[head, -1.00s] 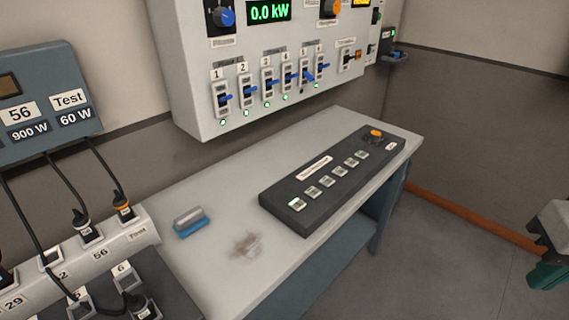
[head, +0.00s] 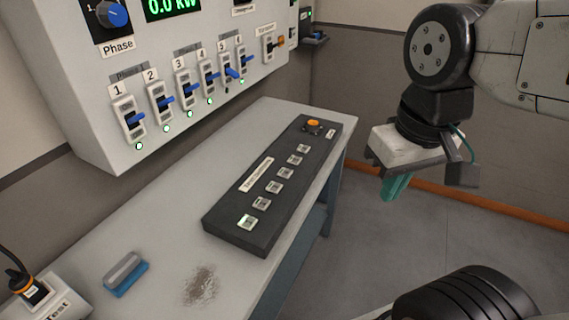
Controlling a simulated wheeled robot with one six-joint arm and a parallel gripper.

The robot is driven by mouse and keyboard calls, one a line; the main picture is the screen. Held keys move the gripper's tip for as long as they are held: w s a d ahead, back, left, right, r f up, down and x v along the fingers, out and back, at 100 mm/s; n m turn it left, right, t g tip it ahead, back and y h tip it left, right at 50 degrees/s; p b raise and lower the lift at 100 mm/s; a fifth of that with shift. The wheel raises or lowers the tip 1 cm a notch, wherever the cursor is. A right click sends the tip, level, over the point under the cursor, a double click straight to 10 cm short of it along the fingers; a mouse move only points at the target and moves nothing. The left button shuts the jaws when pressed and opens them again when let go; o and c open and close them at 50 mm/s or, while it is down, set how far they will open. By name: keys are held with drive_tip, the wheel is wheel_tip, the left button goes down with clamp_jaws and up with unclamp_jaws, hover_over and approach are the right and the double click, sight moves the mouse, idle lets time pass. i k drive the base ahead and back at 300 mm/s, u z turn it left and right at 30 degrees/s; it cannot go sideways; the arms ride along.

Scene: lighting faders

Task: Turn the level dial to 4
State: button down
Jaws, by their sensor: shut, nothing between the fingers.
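No dial labelled as level can be read in the head view. A blue dial (head: 112,14) labelled "Phase" shows at the top left of the grey wall panel (head: 75,130), partly cut by the top edge. Another label (head: 243,10) shows to its right, but any dial above it is out of frame. My gripper (head: 396,188), with teal fingers, hangs at the right, pointing down. It is shut and empty, apart from the panel and to the right of the bench.
Several blue-levered switches (head: 162,102) line the panel under a green display (head: 172,6). A black button console (head: 275,185) with an orange knob (head: 313,123) lies on the bench (head: 165,175). A blue-and-grey block (head: 124,272) sits near a smudge. Floor at right is clear.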

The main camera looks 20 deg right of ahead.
sight(312, 126)
drive_tip(key=u, duration=0.25)
drive_tip(key=k, duration=0.4)
drive_tip(key=z, duration=1.1)
drive_tip(key=i, duration=1)
drive_tip(key=u, duration=0.85)
